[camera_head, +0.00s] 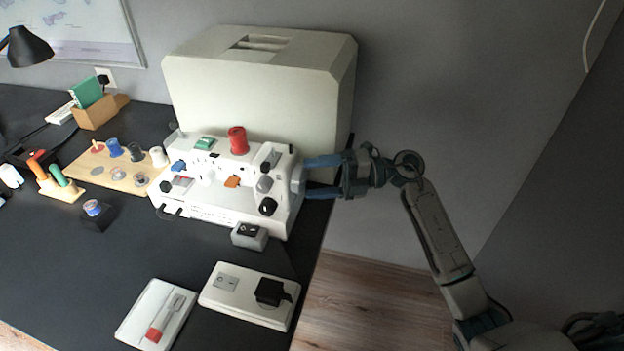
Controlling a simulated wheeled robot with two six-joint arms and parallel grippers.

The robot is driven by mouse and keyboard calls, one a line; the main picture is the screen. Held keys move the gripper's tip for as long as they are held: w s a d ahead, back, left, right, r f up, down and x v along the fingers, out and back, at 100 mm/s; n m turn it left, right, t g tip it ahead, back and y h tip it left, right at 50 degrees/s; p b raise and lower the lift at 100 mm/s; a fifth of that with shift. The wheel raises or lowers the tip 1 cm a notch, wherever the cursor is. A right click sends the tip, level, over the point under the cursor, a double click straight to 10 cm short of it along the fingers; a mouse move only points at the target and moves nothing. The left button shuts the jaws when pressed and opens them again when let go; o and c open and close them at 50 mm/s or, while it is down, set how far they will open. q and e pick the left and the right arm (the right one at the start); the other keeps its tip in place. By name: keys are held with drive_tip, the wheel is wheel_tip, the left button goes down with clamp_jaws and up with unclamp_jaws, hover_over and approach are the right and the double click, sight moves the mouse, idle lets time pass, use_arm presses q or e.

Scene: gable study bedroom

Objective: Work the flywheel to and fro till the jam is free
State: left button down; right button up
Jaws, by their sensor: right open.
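A white sewing machine (225,205) stands on the dark desk, with a red spool (238,140) on top and dark knobs on its front. The flywheel (298,178) is a pale disc on the machine's right end, partly hidden by the housing. My right gripper (309,177) comes in from the right. Its two blue fingers are apart, one at the upper and one at the lower side of the flywheel; I cannot tell whether they touch it. My left gripper is not in view.
A large pale cover (260,85) stands behind the machine. A small grey box (250,236), a board with a black plug (250,297) and a white tray with a red-handled tool (135,312) lie in front. A wooden spool rack (112,171) is left. Right of the desk is open floor.

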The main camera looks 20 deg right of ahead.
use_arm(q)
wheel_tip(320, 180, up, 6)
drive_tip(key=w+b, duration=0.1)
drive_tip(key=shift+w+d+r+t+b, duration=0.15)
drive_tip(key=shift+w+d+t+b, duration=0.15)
use_arm(e)
drive_tip(key=v, duration=0.9)
drive_tip(key=shift+d, duration=0.2)
